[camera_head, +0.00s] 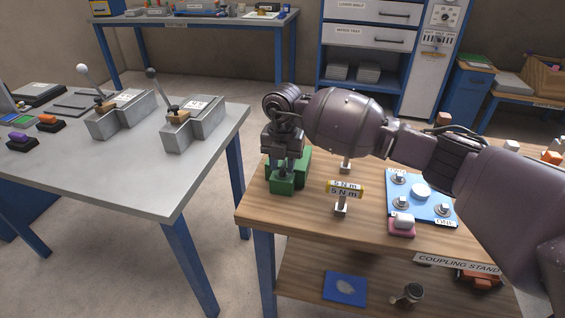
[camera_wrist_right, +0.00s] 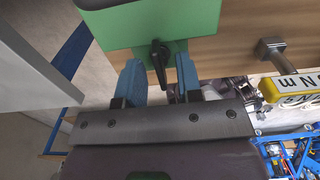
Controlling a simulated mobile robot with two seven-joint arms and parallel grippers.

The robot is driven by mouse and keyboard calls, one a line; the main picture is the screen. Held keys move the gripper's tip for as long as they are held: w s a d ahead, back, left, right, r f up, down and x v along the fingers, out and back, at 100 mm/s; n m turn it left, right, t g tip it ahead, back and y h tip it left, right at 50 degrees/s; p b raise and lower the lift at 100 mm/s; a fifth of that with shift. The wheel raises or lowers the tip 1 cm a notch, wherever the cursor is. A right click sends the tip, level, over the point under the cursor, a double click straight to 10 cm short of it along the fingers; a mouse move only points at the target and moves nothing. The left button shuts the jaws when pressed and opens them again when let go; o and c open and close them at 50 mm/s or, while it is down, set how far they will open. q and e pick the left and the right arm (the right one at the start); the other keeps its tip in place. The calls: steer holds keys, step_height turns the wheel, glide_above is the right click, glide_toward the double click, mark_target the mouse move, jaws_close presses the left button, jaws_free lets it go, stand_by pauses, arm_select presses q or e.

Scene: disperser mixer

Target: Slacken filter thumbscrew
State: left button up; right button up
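The filter body is a green block (camera_head: 284,182) on the left end of the wooden bench. In the right wrist view the green block (camera_wrist_right: 165,24) fills the top. A black thumbscrew (camera_wrist_right: 157,58) with a narrow wing sticks out of its near face. My right gripper (camera_wrist_right: 158,72) is open, with one blue finger on each side of the thumbscrew and a gap visible on both sides. In the head view my right gripper (camera_head: 285,158) is at the green block and hides part of it; the thumbscrew cannot be made out there. My left gripper is not in view.
A yellow "5 N m" sign (camera_head: 345,190) on a post stands right of the block. A blue plate with knobs (camera_head: 421,196) and a pink-based block (camera_head: 402,226) lie further right. A grey table (camera_head: 150,165) with lever units stands left, across a floor gap.

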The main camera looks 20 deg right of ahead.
jaws_close()
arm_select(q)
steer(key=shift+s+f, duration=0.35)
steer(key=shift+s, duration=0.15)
